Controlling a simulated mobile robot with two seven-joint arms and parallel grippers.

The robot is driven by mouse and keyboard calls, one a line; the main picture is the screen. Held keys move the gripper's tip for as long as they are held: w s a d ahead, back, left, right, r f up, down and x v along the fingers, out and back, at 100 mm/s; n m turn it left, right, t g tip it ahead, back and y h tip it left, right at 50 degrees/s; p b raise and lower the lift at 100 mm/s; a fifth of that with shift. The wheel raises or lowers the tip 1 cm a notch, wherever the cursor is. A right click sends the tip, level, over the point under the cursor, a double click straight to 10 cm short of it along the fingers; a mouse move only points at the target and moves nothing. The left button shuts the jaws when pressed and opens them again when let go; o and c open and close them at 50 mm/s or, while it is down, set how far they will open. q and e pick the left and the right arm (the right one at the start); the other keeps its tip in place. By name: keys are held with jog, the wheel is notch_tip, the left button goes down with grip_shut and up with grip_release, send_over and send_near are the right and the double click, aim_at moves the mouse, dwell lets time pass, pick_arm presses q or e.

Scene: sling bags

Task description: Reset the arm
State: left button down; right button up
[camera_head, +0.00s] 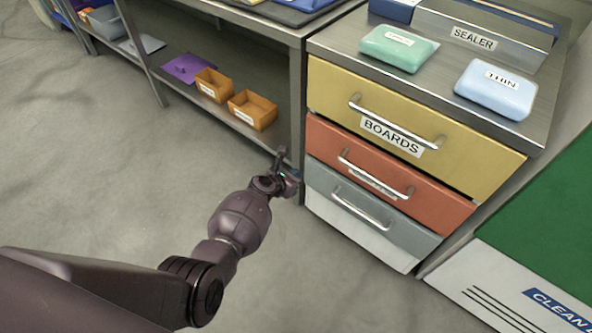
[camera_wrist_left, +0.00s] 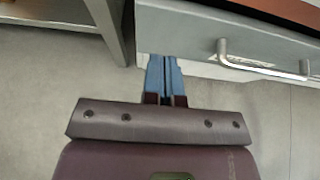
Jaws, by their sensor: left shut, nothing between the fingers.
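My left arm reaches in from the lower left in the head view. Its gripper (camera_head: 287,178) is close to the left edge of the drawer cabinet, low down near the grey bottom drawer (camera_head: 360,208). In the left wrist view the blue fingers of the left gripper (camera_wrist_left: 165,78) are together with nothing between them. They point toward the lower edge of the grey drawer front, left of its metal handle (camera_wrist_left: 262,62). I cannot tell whether the fingertips touch the drawer. My right gripper is not in view.
Above are a red drawer (camera_head: 430,203) and a yellow drawer (camera_head: 480,165) labelled BOARDS. Green (camera_head: 398,48) and light blue (camera_head: 494,90) packs lie on top. Left, a shelf holds orange bins (camera_head: 252,110). A green-topped white unit (camera_head: 540,215) stands right. Floor at left is clear.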

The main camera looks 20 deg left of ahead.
pick_arm(q)
jog(key=p+v, duration=0.2)
jog(key=v, duration=0.4)
jog(key=shift+f, duration=0.15)
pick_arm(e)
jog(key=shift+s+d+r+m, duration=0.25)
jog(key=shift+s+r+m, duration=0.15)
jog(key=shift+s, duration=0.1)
pick_arm(q)
jog(key=shift+s+a, duration=0.1)
